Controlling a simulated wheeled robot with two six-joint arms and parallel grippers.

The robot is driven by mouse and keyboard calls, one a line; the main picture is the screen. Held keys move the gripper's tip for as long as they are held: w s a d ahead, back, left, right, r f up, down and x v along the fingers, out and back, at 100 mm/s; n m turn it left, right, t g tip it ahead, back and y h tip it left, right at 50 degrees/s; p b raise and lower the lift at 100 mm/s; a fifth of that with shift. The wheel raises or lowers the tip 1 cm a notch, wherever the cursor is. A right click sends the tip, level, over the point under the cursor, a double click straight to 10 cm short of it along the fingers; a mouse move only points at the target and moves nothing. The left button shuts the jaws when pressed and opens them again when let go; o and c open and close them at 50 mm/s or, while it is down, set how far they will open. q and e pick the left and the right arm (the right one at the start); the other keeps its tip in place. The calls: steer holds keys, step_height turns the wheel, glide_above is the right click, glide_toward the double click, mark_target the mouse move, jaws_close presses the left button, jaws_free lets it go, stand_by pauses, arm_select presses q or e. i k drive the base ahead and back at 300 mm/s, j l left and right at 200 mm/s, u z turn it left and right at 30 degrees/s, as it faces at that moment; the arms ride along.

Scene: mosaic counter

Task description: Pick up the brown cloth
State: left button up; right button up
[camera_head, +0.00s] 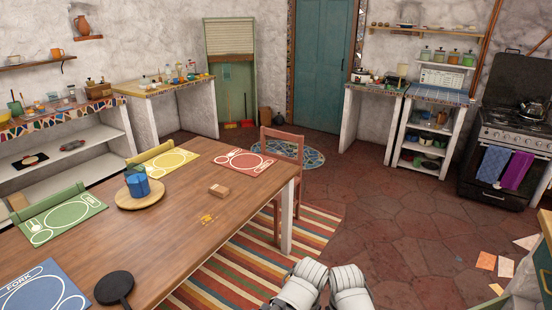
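A small brown folded piece (219,190), which looks like the brown cloth, lies on the wooden table (180,235) near its right side. It is too small to tell its fabric for certain. A yellow spill or scatter of crumbs (208,218) lies on the table just in front of it. Two white parts of my arms show at the bottom edge, right of the table and well apart from the brown piece. The fingers of both my grippers are out of view.
Placemats in red (243,161), yellow (169,162), green (60,217) and blue (45,288) lie on the table. A round wooden board (152,199) bears blue cups, and a black pan (114,287) lies in front. A chair (281,160) stands beyond the table's right end.

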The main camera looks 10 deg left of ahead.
mark_target(221, 191)
steer(key=i+l+u, duration=0.1)
steer(key=i, duration=0.7)
steer(key=i+u, duration=0.35)
steer(key=i+j+u, duration=0.1)
steer(key=u, duration=0.25)
steer(key=i+l+u, duration=0.15)
steer(key=i+u, duration=0.9)
steer(key=u, duration=0.25)
steer(key=k, duration=0.05)
